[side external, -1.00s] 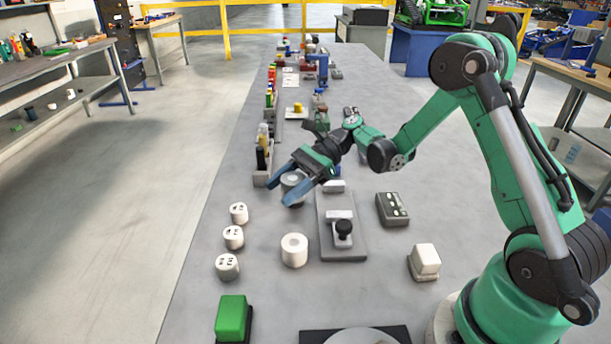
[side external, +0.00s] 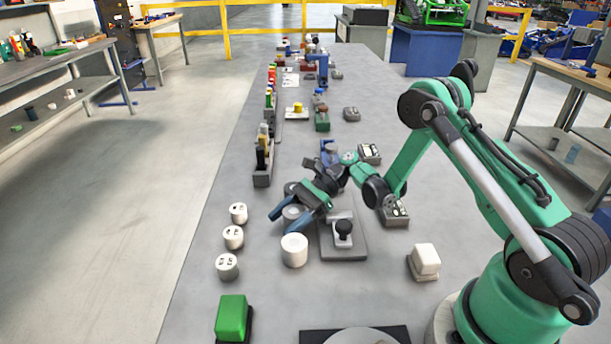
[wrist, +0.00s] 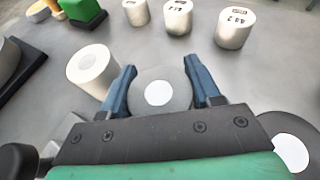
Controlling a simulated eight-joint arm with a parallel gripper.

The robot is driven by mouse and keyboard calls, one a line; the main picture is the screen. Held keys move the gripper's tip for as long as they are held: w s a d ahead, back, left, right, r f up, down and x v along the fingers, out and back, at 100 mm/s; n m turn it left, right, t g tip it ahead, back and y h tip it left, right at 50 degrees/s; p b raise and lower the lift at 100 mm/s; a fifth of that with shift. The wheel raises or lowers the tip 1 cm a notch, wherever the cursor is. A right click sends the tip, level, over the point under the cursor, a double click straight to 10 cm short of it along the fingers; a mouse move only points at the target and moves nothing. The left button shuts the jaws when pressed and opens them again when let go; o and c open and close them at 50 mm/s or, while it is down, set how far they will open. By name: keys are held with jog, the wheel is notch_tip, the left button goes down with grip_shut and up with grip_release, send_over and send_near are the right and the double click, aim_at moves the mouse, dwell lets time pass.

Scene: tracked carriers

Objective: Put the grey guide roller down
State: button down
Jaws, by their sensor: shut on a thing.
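The grey guide roller (wrist: 160,78), with a pale round centre, sits between the two blue fingers of my gripper (wrist: 160,68) in the wrist view. My gripper is shut on it. In the side external view my gripper (side external: 285,224) is low at the middle of the bench, with the grey roller (side external: 292,212) between its fingers. It is just behind a white roller (side external: 294,250). I cannot tell whether the grey roller touches the bench. A second grey roller (wrist: 290,150) stands at the right in the wrist view, outside the fingers.
Several white marked cylinders (side external: 233,237) stand in a row to the left. A grey plate with a black knob (side external: 343,228) lies close on the right. A green block (side external: 231,316) and a white block (side external: 426,259) are nearer the camera.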

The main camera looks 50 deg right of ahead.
jog(key=shift+c, duration=0.9)
grip_release()
jog(key=shift+f, duration=0.1)
